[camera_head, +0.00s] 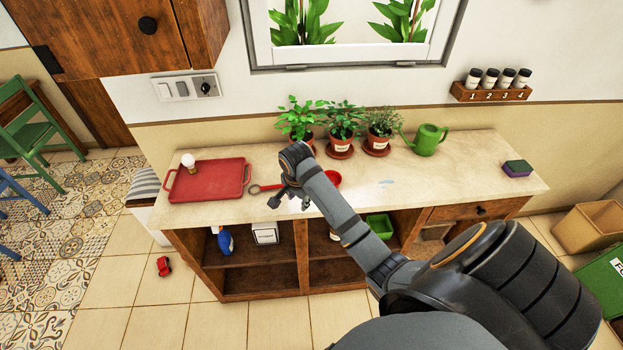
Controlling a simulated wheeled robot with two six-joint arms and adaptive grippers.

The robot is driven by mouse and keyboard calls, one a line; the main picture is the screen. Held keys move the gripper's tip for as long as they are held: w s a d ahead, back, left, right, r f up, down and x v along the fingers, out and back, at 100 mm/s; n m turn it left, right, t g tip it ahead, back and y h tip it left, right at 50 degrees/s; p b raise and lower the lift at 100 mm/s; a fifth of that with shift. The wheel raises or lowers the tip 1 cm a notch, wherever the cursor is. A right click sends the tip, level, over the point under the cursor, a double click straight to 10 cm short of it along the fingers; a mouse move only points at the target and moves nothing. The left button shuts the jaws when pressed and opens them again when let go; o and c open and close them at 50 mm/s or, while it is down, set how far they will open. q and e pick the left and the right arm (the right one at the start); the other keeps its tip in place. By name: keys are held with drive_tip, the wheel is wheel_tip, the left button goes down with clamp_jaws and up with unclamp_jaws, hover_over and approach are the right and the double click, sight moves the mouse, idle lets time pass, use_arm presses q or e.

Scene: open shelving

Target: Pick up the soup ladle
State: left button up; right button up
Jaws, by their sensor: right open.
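The middle of the ladle is hidden behind my arm and gripper. My right gripper (287,201) is open, near the front edge of the counter, over or just in front of the handle. I cannot tell whether it touches the handle. My left gripper is not in view.
A red tray (207,194) with a light bulb (188,161) lies to the left. Several potted herbs (341,124) and a green watering can (428,139) stand behind. A sponge (517,168) lies far right. The counter (450,180) is mostly clear right of the ladle.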

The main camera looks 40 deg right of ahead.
drive_tip(key=w+d+r+m, duration=0.4)
drive_tip(key=w+r+m, duration=0.3)
drive_tip(key=w+m, duration=0.15)
drive_tip(key=shift+g, duration=0.3)
drive_tip(key=f, duration=0.5)
drive_tip(key=shift+d+f+p, duration=0.25)
drive_tip(key=shift+f+p, duration=0.05)
drive_tip(key=shift+p, duration=0.1)
drive_tip(key=shift+w+f+p, duration=0.25)
drive_tip(key=shift+f+p, duration=0.05)
drive_tip(key=shift+f, duration=1)
drive_tip(key=shift+w+f+p, duration=0.2)
drive_tip(key=shift+f+p, duration=0.1)
drive_tip(key=shift+f, duration=0.95)
clamp_jaws()
